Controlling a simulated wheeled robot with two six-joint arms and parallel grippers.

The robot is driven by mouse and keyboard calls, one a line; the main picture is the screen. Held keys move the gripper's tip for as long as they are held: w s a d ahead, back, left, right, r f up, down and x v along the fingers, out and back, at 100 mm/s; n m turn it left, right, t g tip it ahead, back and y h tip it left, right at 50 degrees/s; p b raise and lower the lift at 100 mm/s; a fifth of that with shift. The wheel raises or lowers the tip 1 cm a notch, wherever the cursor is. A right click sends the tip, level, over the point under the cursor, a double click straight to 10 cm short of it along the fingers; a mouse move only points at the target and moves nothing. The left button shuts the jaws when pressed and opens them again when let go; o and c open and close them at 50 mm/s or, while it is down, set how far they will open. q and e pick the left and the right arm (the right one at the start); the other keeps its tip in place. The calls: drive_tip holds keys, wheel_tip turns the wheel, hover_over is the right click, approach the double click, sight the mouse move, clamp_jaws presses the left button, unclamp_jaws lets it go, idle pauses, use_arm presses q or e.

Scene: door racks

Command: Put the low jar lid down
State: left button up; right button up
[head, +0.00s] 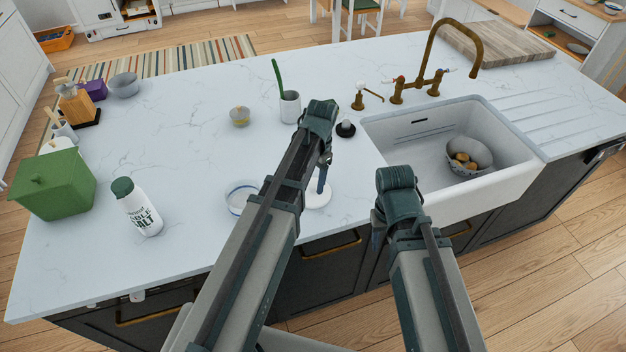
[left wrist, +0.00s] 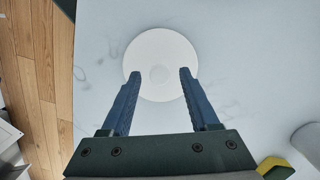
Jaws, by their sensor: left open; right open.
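The white round lid (head: 316,201) lies flat on the marble counter near its front edge, partly behind my left arm. In the left wrist view the lid (left wrist: 160,48) shows a small round knob in its middle. My left gripper (head: 322,188) is above the lid, pointing down. In the left wrist view the open fingers (left wrist: 158,75) overlap the lid's left and right sides, with nothing gripped between them. A low round dish with a blue rim (head: 238,198) stands just left of the lid. My right gripper (head: 377,238) is by the counter's front edge, its fingers mostly hidden.
A salt bottle (head: 137,207) and a green box (head: 55,184) stand at the left. A grey cup (head: 290,108) and a small bowl (head: 239,117) are further back. The sink (head: 407,150) is at the right.

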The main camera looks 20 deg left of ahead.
use_arm(q)
wheel_tip(320, 180, up, 12)
drive_tip(key=w+f+p, duration=0.1)
drive_tip(key=p, duration=1)
drive_tip(key=s+d+n, duration=0.1)
drive_tip(key=s+d, duration=0.4)
drive_tip(key=s, duration=0.2)
drive_tip(key=s+d+n+t, duration=0.1)
drive_tip(key=s+d+n, duration=0.1)
drive_tip(key=s+d, duration=0.3)
drive_tip(key=s, duration=0.3)
drive_tip(key=shift+s+d+r, duration=0.15)
drive_tip(key=shift+s+d, duration=0.05)
drive_tip(key=shift+s, duration=0.05)
wheel_tip(320, 180, down, 9)
drive_tip(key=b, duration=0.9)
drive_tip(key=shift+c, duration=0.9)
drive_tip(key=shift+a, duration=0.15)
